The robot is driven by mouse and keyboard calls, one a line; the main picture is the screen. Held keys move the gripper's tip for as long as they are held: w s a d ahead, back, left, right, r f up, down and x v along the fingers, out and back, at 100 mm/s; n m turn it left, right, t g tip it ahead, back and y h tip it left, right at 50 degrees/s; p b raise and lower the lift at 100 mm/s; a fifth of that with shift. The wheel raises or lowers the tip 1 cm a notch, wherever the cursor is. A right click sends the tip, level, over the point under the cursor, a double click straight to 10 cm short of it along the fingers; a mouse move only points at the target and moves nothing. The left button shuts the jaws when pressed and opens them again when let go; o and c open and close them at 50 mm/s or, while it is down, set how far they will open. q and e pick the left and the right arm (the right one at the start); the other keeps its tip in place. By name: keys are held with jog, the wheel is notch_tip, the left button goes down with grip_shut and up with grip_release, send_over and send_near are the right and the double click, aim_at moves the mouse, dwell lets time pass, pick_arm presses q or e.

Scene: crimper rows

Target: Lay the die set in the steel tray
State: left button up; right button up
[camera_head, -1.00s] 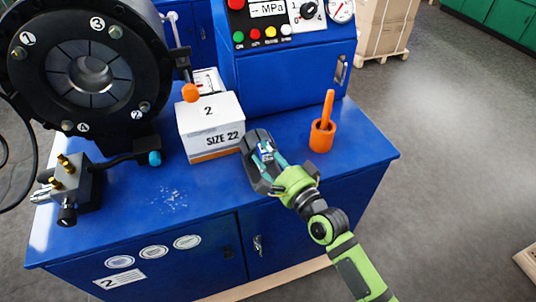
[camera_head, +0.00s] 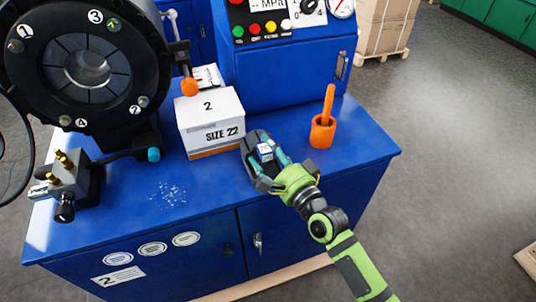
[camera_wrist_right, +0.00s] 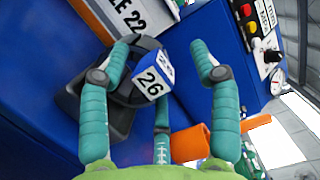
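The die set (camera_head: 252,152) is a dark ring-like set with a white and blue tag (camera_head: 265,150). It is by the front right of the blue bench, right of the SIZE 22 box. The die set also shows in the right wrist view (camera_wrist_right: 122,92), its tag reading 26 (camera_wrist_right: 151,82). My right gripper (camera_head: 270,160) is over it; its teal fingers (camera_wrist_right: 160,60) are spread to both sides of the tag, with gaps showing. Part of the die set is hidden by the fingers. I cannot make out a steel tray. My left gripper is not in view.
The white SIZE 22 box (camera_head: 210,122) stands just left of the die set. An orange cup with a handle (camera_head: 322,132) stands to the right. The round black crimper head (camera_head: 85,70) and a valve block (camera_head: 70,185) are at the left.

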jog(key=shift+s+f, duration=0.1)
jog(key=shift+f, duration=0.1)
jog(key=shift+f, duration=0.5)
jog(key=v, duration=1.2)
jog(key=shift+r, duration=0.6)
jog(key=s+d+f+n+g+h, duration=0.2)
jog(key=d+f, duration=0.1)
jog(key=f, duration=0.8)
jog(key=s+d+f+n+g+h, duration=0.2)
jog(key=d+f+h, duration=0.15)
jog(key=f, duration=0.85)
jog(key=s+d+f+n+g+h, duration=0.2)
jog(key=s+d+f, duration=0.15)
jog(key=f, duration=0.75)
jog(key=s+d+f+n+g, duration=0.1)
jog(key=s+f+n+g, duration=0.2)
jog(key=s+f, duration=0.3)
jog(key=s+d+f+n+g+h, duration=0.1)
jog(key=s+f, duration=0.5)
jog(key=s, duration=0.7)
jog(key=s+d+f+n+g+h, duration=0.1)
jog(key=s+f+n+g, duration=0.3)
jog(key=s, duration=0.5)
jog(key=shift+s+d+f+n+g, duration=0.15)
jog(key=shift+d+f+n+g, duration=0.2)
jog(key=shift+d+f, duration=0.45)
